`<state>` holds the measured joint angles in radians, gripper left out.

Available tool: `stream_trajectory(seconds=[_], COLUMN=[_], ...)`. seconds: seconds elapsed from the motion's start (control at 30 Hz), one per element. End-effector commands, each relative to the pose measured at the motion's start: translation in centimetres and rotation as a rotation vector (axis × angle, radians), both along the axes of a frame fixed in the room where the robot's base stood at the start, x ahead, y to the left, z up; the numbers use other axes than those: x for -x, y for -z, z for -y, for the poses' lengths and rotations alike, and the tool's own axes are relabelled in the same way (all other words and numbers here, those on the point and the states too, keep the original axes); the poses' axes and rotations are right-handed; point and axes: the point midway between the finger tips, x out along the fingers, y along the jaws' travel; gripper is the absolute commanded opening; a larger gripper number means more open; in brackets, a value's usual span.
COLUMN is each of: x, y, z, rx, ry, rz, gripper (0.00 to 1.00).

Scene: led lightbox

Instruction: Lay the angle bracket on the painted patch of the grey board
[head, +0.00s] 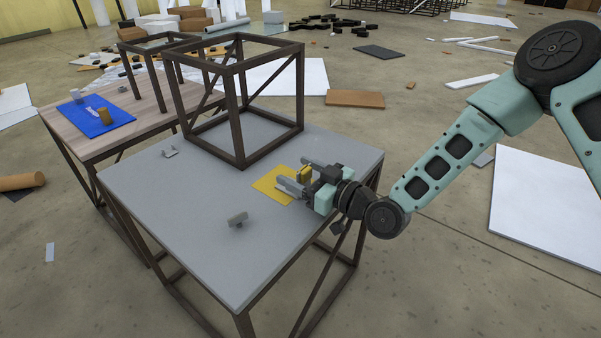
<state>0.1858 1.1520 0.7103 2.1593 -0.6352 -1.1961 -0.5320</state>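The grey board (200,255) is the top of a dark-framed table. Its painted patch is a flat yellow area (268,184) near the right side. My gripper (297,175) is low over the right part of the patch, its fingers pointing left and apart. A small darker yellow piece (304,174) shows between the fingers. It may be the angle bracket, but its shape is partly hidden. I cannot tell whether both fingers touch it or whether it rests on the board.
A small grey piece (237,218) stands left of and nearer than the patch. Another grey piece (170,152) lies at the back left. A dark open cube frame (240,110) stands at the back. A wooden table (70,147) with a blue mat (95,125) is beyond. The board's front is clear.

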Motion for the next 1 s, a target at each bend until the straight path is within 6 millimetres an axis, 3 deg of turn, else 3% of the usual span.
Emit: stream_trajectory(seconds=[0.27,0.7,1.0], x=[0.5,5.9,7.4], y=[-0.3,-0.3,-0.2], z=[0.8,7.6,9.5], rx=[0.002,0.001,0.000], ry=[0.001,0.002,0.000], rz=[-0.001,-0.002,-0.001], gripper=[0.67,0.67,0.67])
